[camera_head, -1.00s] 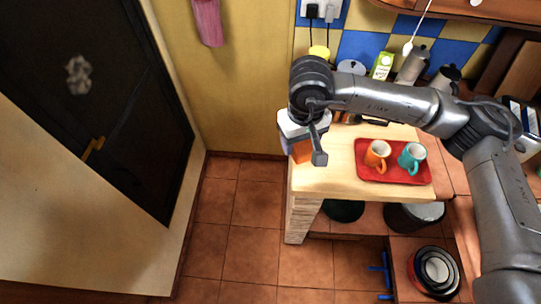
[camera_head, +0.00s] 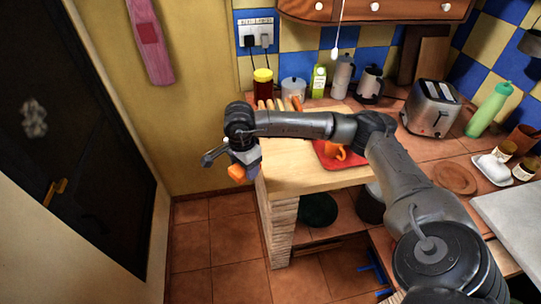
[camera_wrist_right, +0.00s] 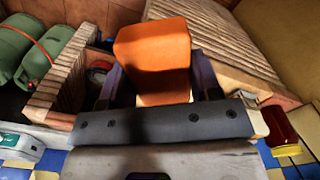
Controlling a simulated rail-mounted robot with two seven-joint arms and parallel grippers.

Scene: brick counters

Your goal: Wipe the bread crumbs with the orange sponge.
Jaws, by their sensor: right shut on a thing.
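The orange sponge (camera_head: 236,172) is held in my right gripper (camera_head: 246,171), off the left end of the wooden counter (camera_head: 290,180), above floor level. In the right wrist view the sponge (camera_wrist_right: 152,55) stands up between the two dark fingers of my right gripper (camera_wrist_right: 155,88), which is shut on it. I cannot make out any bread crumbs; my right arm covers part of the counter top. My left gripper is not in view.
A yellow-lidded jar (camera_head: 263,85), white pot (camera_head: 293,90), green carton (camera_head: 318,80) and toaster (camera_head: 431,108) stand farther back. Open tiled floor (camera_head: 215,245) lies below the sponge.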

